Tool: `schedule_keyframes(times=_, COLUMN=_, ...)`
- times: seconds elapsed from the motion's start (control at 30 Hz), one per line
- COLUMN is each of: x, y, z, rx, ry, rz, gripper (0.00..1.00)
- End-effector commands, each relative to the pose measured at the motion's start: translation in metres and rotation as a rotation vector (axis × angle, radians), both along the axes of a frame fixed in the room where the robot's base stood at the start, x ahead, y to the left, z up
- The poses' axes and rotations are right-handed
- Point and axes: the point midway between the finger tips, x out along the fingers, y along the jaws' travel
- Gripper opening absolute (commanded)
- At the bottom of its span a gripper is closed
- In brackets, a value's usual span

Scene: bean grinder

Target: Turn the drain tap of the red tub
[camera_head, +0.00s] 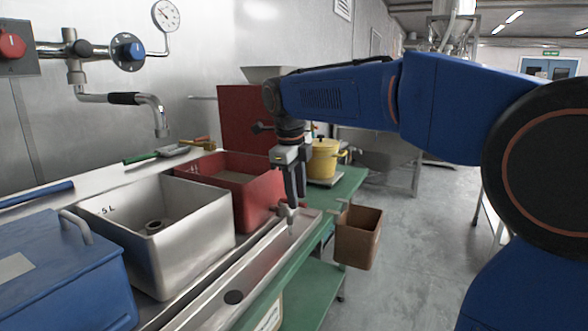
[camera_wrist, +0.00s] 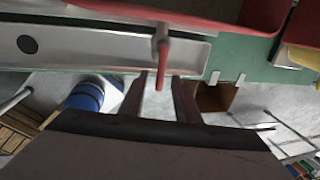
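The red tub (camera_head: 262,180) stands on the counter, left of my gripper. Its wall also shows at the top of the wrist view (camera_wrist: 225,14). The tub's drain tap (camera_wrist: 162,55) appears there as a narrow red bar, reaching from the tub over the metal trough toward my gripper (camera_wrist: 161,78). The two dark fingers are apart, and the tap's near end lies between their tips with visible gaps at both sides. In the head view, my gripper (camera_head: 290,205) points down at the tub's front corner, and the tap is mostly hidden there.
A metal trough (camera_head: 235,297) with a drain hole runs along the green counter's front edge. A steel tub (camera_head: 185,245) and a blue box (camera_head: 65,275) stand to the left. A yellow pot (camera_head: 323,160) stands behind my gripper. A brown bin (camera_head: 357,237) hangs at the right.

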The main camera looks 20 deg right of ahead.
Motion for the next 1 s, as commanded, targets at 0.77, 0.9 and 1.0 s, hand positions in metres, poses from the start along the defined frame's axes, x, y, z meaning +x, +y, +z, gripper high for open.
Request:
schedule_keyframes(times=0.77, x=-0.019, y=0.021, z=0.139, rx=0.001, ry=-0.003, rz=0.002, gripper=0.29)
schedule_keyframes(times=0.9, x=-0.021, y=0.023, z=0.155, rx=0.001, ry=-0.002, rz=0.000, gripper=0.29)
schedule_keyframes(times=1.0, x=-0.022, y=0.024, z=0.161, rx=0.001, ry=-0.001, rz=0.000, gripper=0.29)
